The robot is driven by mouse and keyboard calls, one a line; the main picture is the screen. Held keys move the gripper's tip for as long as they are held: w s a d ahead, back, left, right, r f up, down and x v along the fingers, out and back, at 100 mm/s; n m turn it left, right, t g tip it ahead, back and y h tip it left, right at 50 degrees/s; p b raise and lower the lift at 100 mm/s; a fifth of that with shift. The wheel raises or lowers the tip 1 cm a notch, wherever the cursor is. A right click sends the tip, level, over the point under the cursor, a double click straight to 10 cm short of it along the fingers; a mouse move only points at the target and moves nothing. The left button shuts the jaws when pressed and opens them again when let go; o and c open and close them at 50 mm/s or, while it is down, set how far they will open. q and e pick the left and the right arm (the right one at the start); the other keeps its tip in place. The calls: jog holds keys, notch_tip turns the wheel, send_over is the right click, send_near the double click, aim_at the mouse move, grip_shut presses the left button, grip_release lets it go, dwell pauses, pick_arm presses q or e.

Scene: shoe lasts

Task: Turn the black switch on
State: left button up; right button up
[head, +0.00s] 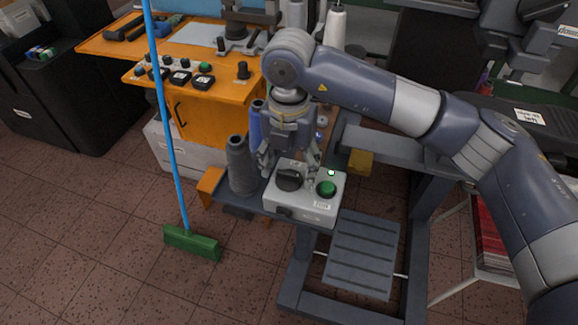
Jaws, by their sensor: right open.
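The black switch (289,180) is a round knob on top of a white control box (310,205), left of a green button (327,188). A small green light (331,172) glows at the box's back right corner. My right gripper (287,172) points down at the box, its open fingers close around or just behind the black switch. I cannot tell whether the fingers touch the knob. My left gripper is not in view.
A grey thread cone (240,165) stands just left of the box. An orange cabinet (215,110) with buttons is behind it. A blue-handled green broom (192,243) stands at the left. A slatted footplate (362,255) lies below.

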aim_at(289, 173)
notch_tip(289, 173, up, 11)
jog(key=shift+r, duration=0.2)
dwell(0.6)
